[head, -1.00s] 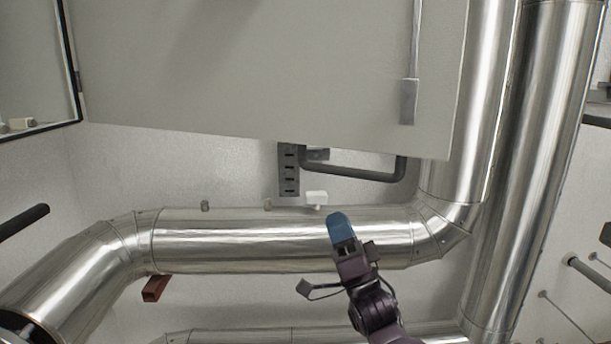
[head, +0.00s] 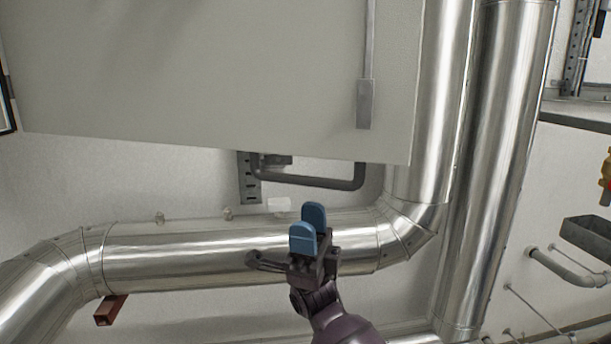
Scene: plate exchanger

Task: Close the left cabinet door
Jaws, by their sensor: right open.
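A large pale grey-green cabinet door (head: 215,70) fills the upper left and middle of the head view, swung open, with its free edge at the right near the pipes. A metal latch rod (head: 366,95) runs down its visible face near that edge. The door's left side shows a black-edged cabinet frame (head: 7,105), partly cut off. My right gripper (head: 308,230) is below the door, in front of the horizontal pipe, with its two blue fingertips apart and nothing between them. It appears clear of the door. My left gripper is out of view.
A shiny horizontal pipe (head: 200,255) bends up at the right into a vertical pipe (head: 445,100), beside a second vertical pipe (head: 505,150). A grey tray (head: 588,238) is at the far right.

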